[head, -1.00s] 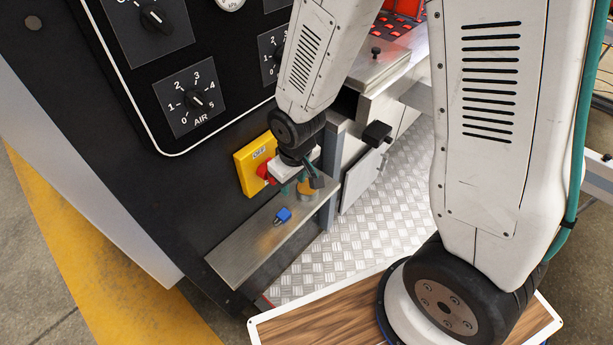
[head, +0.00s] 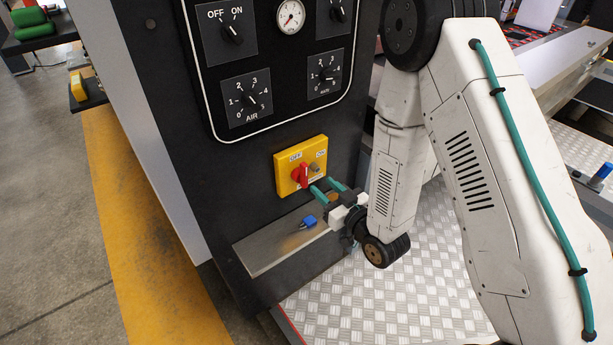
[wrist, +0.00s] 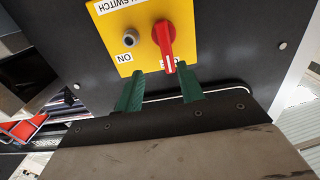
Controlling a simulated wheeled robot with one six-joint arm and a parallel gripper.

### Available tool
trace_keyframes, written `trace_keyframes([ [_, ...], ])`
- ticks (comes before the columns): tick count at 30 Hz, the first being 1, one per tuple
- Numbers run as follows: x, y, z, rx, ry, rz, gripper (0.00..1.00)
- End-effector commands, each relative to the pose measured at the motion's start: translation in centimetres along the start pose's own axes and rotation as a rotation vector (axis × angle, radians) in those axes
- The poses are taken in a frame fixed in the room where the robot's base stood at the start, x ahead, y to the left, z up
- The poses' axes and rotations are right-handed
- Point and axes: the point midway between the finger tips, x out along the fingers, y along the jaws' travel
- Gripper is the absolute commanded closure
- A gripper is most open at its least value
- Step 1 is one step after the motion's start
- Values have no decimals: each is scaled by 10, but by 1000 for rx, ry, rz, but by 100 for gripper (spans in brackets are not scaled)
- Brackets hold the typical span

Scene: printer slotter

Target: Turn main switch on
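The main switch is a yellow plate (head: 316,148) with a red knob (head: 301,176) and OFF and ON labels, on the front of a black panel. In the wrist view the red knob (wrist: 164,42) points down the picture, toward the fingers, with the ON label (wrist: 124,57) to its left. A small metal pin (head: 314,166) sits beside the knob. My gripper (head: 327,187) is close to the plate, just right of and below the knob. Its two green fingers are spread with nothing between them. In the wrist view the fingertips (wrist: 160,72) are just short of the knob.
A metal shelf (head: 262,248) juts out below the switch, with a small blue item (head: 308,222) on it. Above are the AIR dial (head: 250,101), an OFF/ON dial (head: 231,33) and a gauge (head: 290,16). A checkered metal floor (head: 345,305) lies at lower right.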

Motion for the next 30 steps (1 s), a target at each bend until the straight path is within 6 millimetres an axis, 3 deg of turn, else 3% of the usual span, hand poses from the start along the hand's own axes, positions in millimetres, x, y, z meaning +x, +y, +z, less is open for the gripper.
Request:
trace_keyframes([
  [13, 67, -12, -1, -3, 5, -17, 62],
  [18, 78, -11, -1, -2, 4, -14, 62],
  [26, 79, -10, -1, -1, 3, -13, 62],
  [30, 79, -10, -1, -1, 2, -13, 100],
])
